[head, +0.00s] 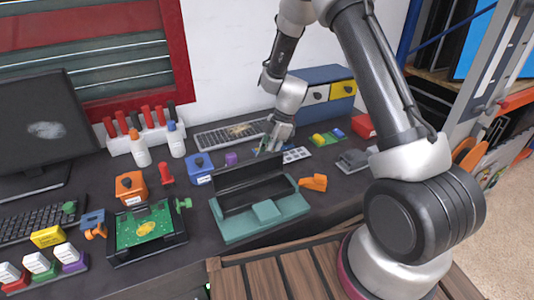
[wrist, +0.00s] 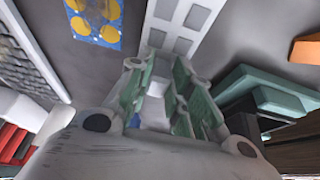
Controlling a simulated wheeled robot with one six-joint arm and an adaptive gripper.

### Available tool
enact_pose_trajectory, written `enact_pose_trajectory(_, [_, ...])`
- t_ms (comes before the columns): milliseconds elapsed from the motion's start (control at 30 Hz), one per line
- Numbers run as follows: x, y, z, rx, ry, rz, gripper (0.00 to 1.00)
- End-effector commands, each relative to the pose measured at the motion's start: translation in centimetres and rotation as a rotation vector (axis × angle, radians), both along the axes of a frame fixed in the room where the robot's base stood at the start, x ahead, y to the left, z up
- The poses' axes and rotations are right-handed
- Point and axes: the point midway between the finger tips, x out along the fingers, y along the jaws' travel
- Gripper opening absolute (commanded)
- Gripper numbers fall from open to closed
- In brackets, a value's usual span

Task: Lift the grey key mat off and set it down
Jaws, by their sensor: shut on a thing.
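In the wrist view the mat (wrist: 178,30) runs away from between the green-padded fingers of my gripper (wrist: 158,92). The fingers are shut on its near end, which they partly hide. I cannot tell whether the mat touches the bench or is slightly above it.
An open teal case (head: 262,222) with a dark lid stands in front of my gripper. A keyboard (head: 222,135) lies behind left, a blue bin (head: 200,170) left, and an orange part (head: 314,182) right. A blue-and-yellow card (wrist: 95,20) lies beside the mat. Bare bench shows front right.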

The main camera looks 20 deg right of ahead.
Motion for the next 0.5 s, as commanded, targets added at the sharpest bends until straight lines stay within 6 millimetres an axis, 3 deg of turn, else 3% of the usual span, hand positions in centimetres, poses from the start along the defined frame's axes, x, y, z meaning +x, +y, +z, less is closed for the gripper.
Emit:
enact_pose_trajectory(133, [-0.02, -0.02, -0.38, 0.0, 0.001, 0.0, 0.01])
enact_pose_trajectory(167, [-0.01, -0.01, -0.4, 0.0, 0.0, 0.001, 0.23])
enact_pose_trajectory(300, [-0.01, -0.01, -0.37, 0.0, 0.0, 0.001, 0.46])
enact_pose_trajectory(500, [-0.01, -0.01, -0.37, 0.0, 0.0, 0.001, 0.46])
